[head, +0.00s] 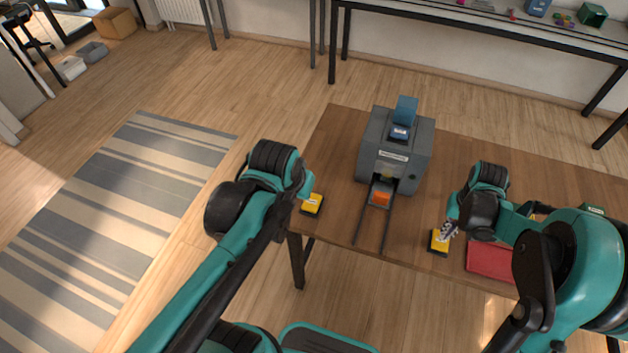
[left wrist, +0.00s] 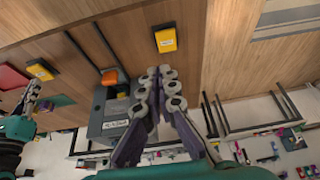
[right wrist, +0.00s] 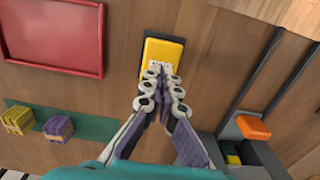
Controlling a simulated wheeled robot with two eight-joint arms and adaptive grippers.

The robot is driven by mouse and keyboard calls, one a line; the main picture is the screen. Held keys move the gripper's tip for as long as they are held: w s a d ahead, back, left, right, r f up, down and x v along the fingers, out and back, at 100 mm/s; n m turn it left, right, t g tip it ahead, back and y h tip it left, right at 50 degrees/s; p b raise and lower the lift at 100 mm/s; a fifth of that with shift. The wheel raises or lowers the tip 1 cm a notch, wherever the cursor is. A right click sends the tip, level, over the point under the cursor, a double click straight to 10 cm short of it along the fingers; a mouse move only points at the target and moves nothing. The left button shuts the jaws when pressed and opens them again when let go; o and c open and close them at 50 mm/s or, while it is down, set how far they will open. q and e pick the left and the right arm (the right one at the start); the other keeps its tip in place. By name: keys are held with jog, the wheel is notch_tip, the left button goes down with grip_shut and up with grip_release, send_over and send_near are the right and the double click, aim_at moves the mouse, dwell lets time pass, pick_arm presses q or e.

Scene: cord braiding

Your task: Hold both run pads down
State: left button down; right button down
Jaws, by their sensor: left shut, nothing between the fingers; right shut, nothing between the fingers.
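Two yellow run pads with black bases lie on the wooden table, on either side of a grey machine (head: 395,150). The left pad (head: 312,205) is at the table's left front corner; it also shows in the left wrist view (left wrist: 166,41). My left gripper (left wrist: 163,72) is shut and empty, pointing toward this pad with a gap in the picture; the wrist hides its fingers in the head view. The right pad (head: 438,241) is near the front edge. My right gripper (right wrist: 160,68) is shut, its tips over the pad's near end (right wrist: 160,50), seemingly touching it.
Two dark rails (head: 361,222) run from the machine toward the front edge, with an orange block (head: 382,197) between them. A red tray (head: 488,259) lies right of the right pad. A teal mat (right wrist: 90,133) holds purple and yellow bundles. Table between left pad and rails is clear.

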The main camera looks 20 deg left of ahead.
pick_arm(q)
jog(key=w+f+g, duration=0.3)
jog(key=w+f, duration=0.1)
jog(key=w, duration=0.3)
jog(key=g, duration=0.2)
send_over(312, 202)
notch_tip(312, 202, down, 6)
jog(key=shift+f, duration=3.65)
jog(key=shift+f, duration=0.35)
